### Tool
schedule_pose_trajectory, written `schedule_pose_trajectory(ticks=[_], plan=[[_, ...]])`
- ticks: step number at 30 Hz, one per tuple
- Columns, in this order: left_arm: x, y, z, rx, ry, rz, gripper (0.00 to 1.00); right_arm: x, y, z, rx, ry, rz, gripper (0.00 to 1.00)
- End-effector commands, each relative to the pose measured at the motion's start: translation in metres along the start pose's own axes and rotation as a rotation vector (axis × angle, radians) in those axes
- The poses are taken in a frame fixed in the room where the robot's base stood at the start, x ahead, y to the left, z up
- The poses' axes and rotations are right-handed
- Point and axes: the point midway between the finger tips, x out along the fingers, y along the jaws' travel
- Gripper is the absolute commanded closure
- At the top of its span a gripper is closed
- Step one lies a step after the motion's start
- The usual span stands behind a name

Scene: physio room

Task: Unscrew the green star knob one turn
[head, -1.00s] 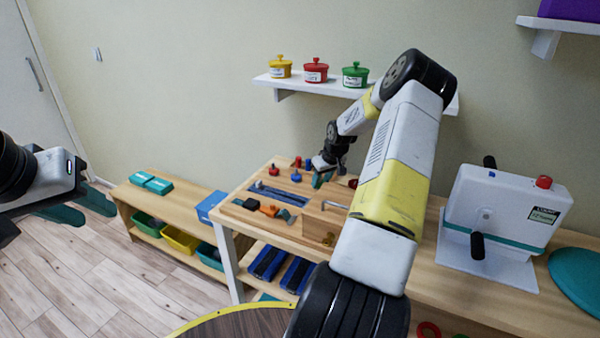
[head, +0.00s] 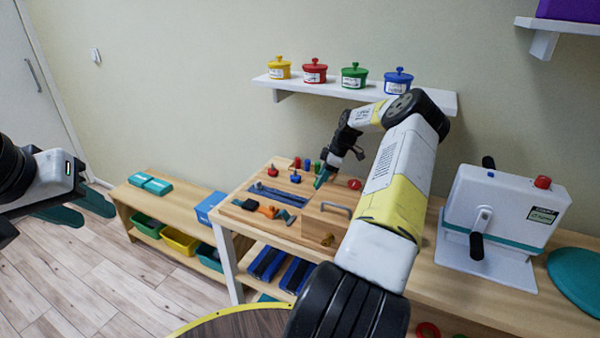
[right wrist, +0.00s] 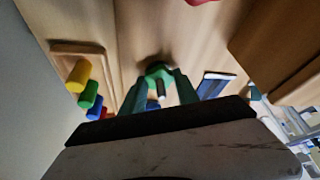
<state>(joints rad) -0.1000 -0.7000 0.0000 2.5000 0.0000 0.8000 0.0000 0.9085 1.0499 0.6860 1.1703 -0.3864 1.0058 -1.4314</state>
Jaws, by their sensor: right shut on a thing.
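In the right wrist view the green star knob (right wrist: 160,72) sits on the wooden board, with a small pale stem at its middle. My right gripper (right wrist: 159,88) is shut on it, one teal finger on each side. In the head view my right gripper (head: 321,179) is at the back of the board (head: 316,228), and I cannot make out the knob there. My left gripper (head: 78,208) is at the left edge, open and empty, far from the board, its teal fingers apart.
Colored pegs (right wrist: 84,85) stand left of the knob in the wrist view. A red knob (head: 354,184) and a blue knob (head: 296,178) are on the board. A white crank machine (head: 503,217) stands right of my right arm. A shelf with pots (head: 354,75) hangs above.

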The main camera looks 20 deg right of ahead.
Motion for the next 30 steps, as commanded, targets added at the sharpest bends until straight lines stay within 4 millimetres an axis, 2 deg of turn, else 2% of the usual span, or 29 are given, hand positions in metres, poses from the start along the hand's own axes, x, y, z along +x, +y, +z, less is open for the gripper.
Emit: schedule_pose_trajectory(ticks=[30], plan=[[0.0, 0.0, 0.0, 0.0, 0.0, 0.0, 0.64, 0.0059, 0.0039, 0.0009, -0.854, -0.008, -0.362, 1.0]])
